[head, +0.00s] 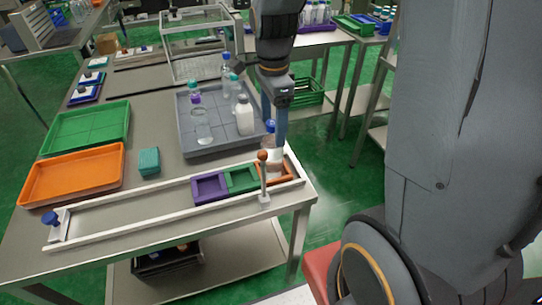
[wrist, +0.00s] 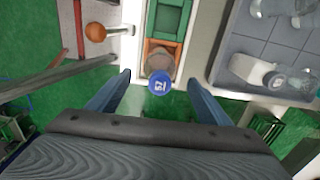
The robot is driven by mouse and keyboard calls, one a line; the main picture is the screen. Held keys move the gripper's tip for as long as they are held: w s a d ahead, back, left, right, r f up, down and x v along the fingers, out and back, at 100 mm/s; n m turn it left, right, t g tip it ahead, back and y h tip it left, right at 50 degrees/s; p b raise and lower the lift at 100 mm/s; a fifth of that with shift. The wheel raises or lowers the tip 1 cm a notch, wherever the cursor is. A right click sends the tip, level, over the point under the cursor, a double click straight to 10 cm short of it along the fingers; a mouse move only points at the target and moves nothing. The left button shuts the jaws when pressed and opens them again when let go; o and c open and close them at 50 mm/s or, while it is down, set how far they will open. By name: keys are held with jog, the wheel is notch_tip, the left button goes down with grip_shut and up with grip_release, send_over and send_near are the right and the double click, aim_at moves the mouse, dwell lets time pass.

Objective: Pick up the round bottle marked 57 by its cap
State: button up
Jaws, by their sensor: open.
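The round bottle (head: 274,157) has a white body and a blue cap (head: 270,126). It stands upright in the orange holder (head: 287,176) at the right end of the white-edged track. In the wrist view the blue cap (wrist: 159,85) shows the number 57, with the orange holder (wrist: 150,47) beyond it. My gripper (wrist: 159,78) is open, one finger on each side of the cap, with a visible gap on both sides. In the head view my gripper (head: 275,138) points down at the bottle and partly hides it.
A lever with an orange-brown ball (head: 262,155) stands beside the holder. Purple (head: 209,187) and green (head: 241,179) holders sit left of it. A grey tray (head: 187,146) with several bottles is behind. Green and orange trays lie at the left.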

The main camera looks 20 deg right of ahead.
aim_at(273, 141)
jog(key=shift+f+p, duration=1)
jog(key=shift+f, duration=2.05)
jog(key=shift+c, duration=0.4)
grip_shut()
